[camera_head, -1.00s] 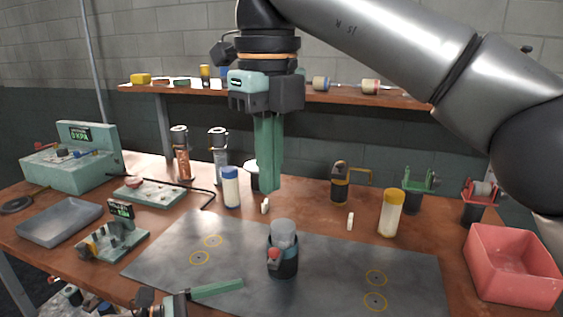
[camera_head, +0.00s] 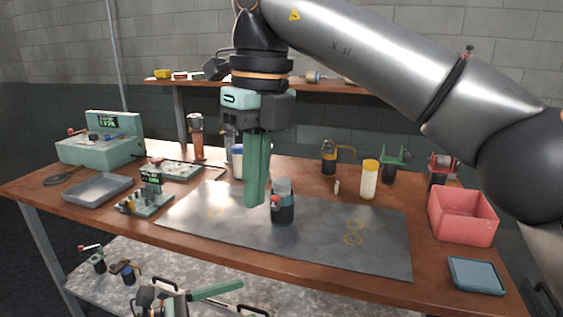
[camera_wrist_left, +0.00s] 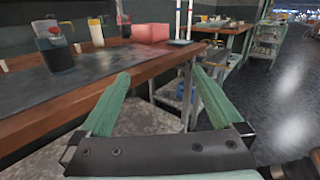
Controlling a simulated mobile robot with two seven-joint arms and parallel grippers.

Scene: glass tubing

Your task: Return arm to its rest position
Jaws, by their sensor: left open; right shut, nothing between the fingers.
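My right gripper (camera_head: 254,202) hangs from the upper middle of the head view, its green fingers pointing straight down, shut and empty. My left gripper (camera_wrist_left: 161,78) is open and empty in the left wrist view, in front of the workbench's edge. One green left finger (camera_head: 216,291) shows low in the head view, below the tabletop edge.
The workbench (camera_head: 100,208) carries a pink bin (camera_head: 462,214), a blue tray (camera_head: 477,275), a yellow-capped bottle (camera_head: 369,180), a grey tray (camera_head: 97,190) and a green gauge box (camera_head: 102,150). A lower shelf (camera_head: 190,262) holds small tools. Open floor lies right in the wrist view.

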